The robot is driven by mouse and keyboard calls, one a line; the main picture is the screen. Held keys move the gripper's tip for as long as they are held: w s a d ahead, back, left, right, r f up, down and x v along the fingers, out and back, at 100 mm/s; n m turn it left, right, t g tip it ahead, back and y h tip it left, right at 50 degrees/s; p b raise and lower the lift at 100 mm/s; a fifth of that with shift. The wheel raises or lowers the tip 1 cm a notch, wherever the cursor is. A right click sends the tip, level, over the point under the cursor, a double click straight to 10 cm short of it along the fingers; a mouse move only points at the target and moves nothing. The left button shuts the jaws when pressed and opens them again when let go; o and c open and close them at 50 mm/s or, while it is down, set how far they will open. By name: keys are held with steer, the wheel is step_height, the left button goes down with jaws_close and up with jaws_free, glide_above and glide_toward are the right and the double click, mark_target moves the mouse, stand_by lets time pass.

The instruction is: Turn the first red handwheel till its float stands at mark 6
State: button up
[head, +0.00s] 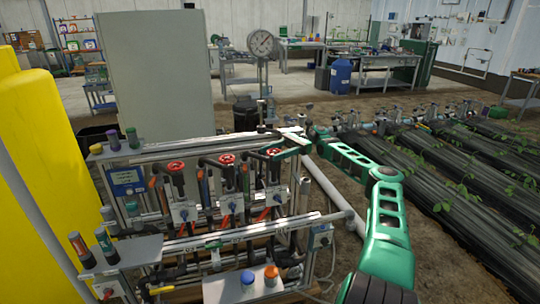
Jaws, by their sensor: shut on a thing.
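Three red handwheels stand in a row on the skid: a left one (176,167), a middle one (226,158) and a right one (271,151). My gripper (276,153) is at the right handwheel, small and partly hidden by my green arm. It appears shut on that wheel's rim. The left and middle wheels are clear of it. Which wheel counts as the first cannot be told from the picture. Upright tubes and valve bodies stand below the wheels, but no float or mark can be read at this size.
A pressure gauge (261,43) rises on a post behind the skid. A grey cabinet (155,75) stands behind it and yellow tanks (45,150) at left. Bottles stand on side shelves, and blue and orange capped jars on the front shelf (225,288). Plant beds (455,165) lie right.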

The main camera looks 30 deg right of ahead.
mark_target(272, 151)
steer(key=shift+w+a+g, duration=0.1)
steer(key=shift+w+g, duration=0.05)
steer(key=shift+g, duration=0.25)
steer(key=o, duration=0.9)
steer(key=shift+w, duration=0.1)
steer(key=shift+o, duration=0.2)
steer(key=shift+r, duration=0.1)
steer(key=shift+r, duration=0.3)
step_height(272, 151, up, 4)
steer(key=shift+a+f, duration=0.15)
steer(key=shift+f, duration=0.1)
steer(key=s+a+r, duration=0.3)
steer(key=a+r, duration=0.3)
steer(key=a, duration=0.5)
steer(key=shift+r, duration=0.3)
steer(key=shift+w+a, duration=0.1)
